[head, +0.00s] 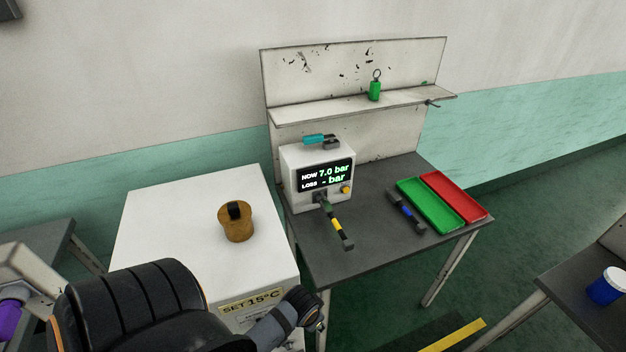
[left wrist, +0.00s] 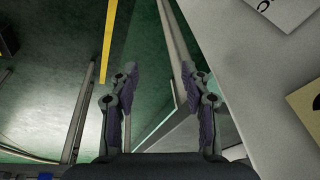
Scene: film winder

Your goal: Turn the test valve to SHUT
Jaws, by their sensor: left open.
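A white tester box (head: 290,203) stands on the dark workbench (head: 385,240). Its display (head: 325,176) reads "NOW 7.0 bar" and "LOSS - bar". A teal lever (head: 316,140) with a dark part lies across the top of the box; it looks like the test valve, but I can read no SHUT mark. My left gripper (head: 314,318) is low in front of the bench, beside the white cabinet, well below and away from the lever. In the left wrist view its two fingers (left wrist: 162,100) are apart with nothing between them. My right gripper is not in view.
A banded rod (head: 335,226) sticks out from the tester's front. A blue-banded tool (head: 406,210), a green tray (head: 430,206) and a red tray (head: 455,196) lie to its right. A shelf (head: 350,104) holds a green item (head: 375,90). A white cabinet (head: 170,215) stands left.

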